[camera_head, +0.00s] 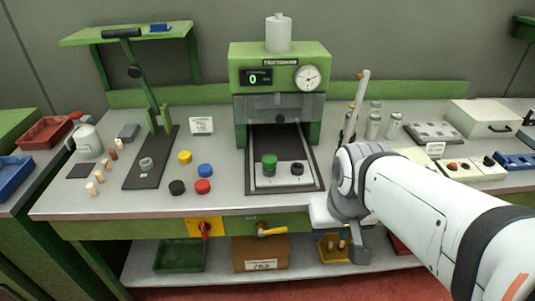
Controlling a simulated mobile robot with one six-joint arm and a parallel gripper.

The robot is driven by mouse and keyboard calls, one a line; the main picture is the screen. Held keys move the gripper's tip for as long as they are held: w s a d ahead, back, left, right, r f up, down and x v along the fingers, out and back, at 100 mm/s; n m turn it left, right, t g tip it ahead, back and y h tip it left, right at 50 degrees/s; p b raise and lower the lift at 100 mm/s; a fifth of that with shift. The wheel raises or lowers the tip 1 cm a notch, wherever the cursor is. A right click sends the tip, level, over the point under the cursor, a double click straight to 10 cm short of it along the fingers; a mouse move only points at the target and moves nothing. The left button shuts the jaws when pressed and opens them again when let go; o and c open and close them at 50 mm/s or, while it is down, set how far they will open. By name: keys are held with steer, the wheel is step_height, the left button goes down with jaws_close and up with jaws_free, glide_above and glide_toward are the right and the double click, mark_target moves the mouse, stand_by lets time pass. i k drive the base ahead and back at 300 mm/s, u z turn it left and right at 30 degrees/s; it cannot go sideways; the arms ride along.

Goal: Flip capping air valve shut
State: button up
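A valve with a yellow lever (272,231) sits on the green front rail of the bench, below the capping press (280,85). The lever lies nearly level and points right from its body at the left end. I take it for the air valve; no label on it is readable. The end of my arm, with my gripper (322,212), is at the bench's front edge, right of the lever and apart from it.
A red rotary switch (205,229) on a yellow plate is left of the lever. Below are a green tray (180,256), a brown box (260,253) and a yellow bin (331,250). The space in front of the lever looks clear. Caps and corks stand on the bench.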

mark_target(262, 232)
steer(key=z, duration=2.15)
steer(key=k, duration=2)
steer(key=u, duration=1.4)
steer(key=i, duration=1)
steer(key=u, duration=0.05)
